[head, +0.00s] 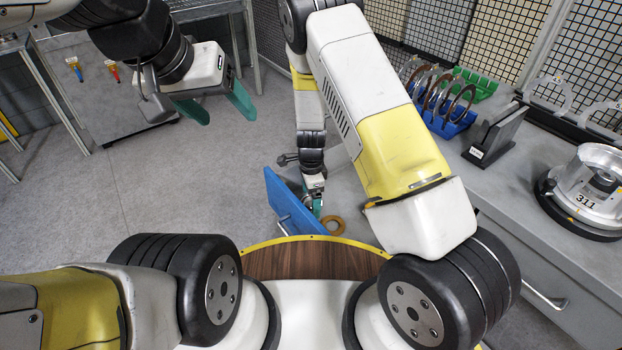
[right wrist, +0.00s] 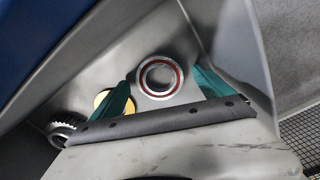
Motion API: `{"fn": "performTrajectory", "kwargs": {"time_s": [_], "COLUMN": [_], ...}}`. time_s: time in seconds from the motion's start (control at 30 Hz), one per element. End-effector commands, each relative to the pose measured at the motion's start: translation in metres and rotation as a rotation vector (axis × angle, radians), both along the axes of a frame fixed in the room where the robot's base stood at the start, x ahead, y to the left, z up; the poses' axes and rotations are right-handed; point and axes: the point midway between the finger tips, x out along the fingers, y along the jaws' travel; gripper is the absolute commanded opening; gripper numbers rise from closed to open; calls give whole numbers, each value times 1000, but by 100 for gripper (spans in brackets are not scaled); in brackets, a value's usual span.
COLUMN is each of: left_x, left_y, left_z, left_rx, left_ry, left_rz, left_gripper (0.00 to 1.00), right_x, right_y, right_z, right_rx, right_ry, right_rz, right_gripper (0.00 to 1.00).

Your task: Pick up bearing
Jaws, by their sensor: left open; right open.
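The bearing (right wrist: 180,79), a pale metal ring with a red inner band, lies on a grey surface in the right wrist view. It shows between the two teal fingers of my open right gripper (right wrist: 166,90), one finger on each side. I cannot tell whether the fingers touch it. In the head view my right gripper (head: 316,200) is low beside a blue panel, mostly hidden by its own wrist, and I cannot make out the bearing there. My left gripper (head: 217,103) is open and empty, held over the floor at upper left.
A yellow-brown ring (head: 342,229) lies near the blue panel (head: 287,207). A toothed metal part (right wrist: 62,129) lies at left in the wrist view. On the right, a grey bench (head: 520,210) carries a blue rack (head: 451,124) of rings and a round metal housing (head: 596,187).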

Motion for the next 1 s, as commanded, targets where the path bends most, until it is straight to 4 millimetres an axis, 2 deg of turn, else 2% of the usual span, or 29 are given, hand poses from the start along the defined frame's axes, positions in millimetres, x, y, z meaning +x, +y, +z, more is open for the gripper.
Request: {"fn": "performTrajectory", "kwargs": {"time_s": [0.27,0.6,0.7,0.9,1.0], "left_x": [0,0,0,0,0], "left_y": [0,0,0,0,0], "left_z": [0,0,0,0,0], "left_rx": [0,0,0,0,0], "left_ry": [0,0,0,0,0], "left_rz": [0,0,0,0,0], "left_gripper": [67,67,67,67,67], "right_x": [0,0,0,0,1], "right_y": [0,0,0,0,1], "right_z": [-4,-4,-4,-3,5], "right_rx": [1,0,1,1,1], "right_ry": [0,0,0,-1,-4], "right_rz": [0,1,1,1,2], "right_gripper": [90,26,11,11,11]}}
